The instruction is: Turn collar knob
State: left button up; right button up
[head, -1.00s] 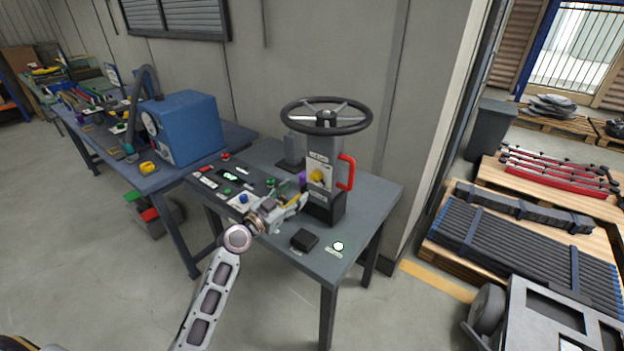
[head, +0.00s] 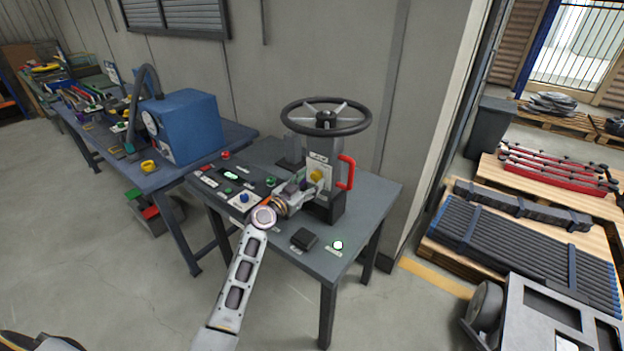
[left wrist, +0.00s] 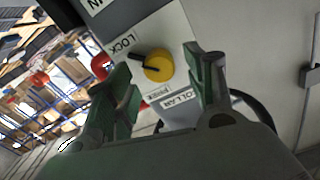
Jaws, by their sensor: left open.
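The yellow collar knob (head: 316,175) sits on a pale plate on the front of the grey column under the steering wheel. In the left wrist view the knob (left wrist: 157,66) has a dark pointer bar, and the plate reads LOCK and COLLAR. My left gripper (head: 303,181) is in front of the plate. In the left wrist view its two green fingers (left wrist: 166,84) are spread, with the knob showing between and beyond them. Nothing is held, and I see no contact with the knob. My right gripper is not in view.
The black steering wheel (head: 326,116) tops the column, and a red handle (head: 347,172) sticks out on its right. Several buttons, a black block (head: 304,239) and a white-green button (head: 338,245) are on the table (head: 365,215). A blue box (head: 187,128) stands on the left bench.

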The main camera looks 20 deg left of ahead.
pick_arm(q)
jog(key=shift+w+d, duration=0.2)
jog(key=shift+w, duration=0.3)
jog(key=shift+w+d, duration=0.1)
jog(key=shift+w, duration=0.15)
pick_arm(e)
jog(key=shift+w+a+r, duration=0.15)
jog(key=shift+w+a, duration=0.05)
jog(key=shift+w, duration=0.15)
pick_arm(q)
jog(key=shift+c, duration=0.3)
jog(key=c, duration=0.9)
jog(key=shift+c, duration=0.2)
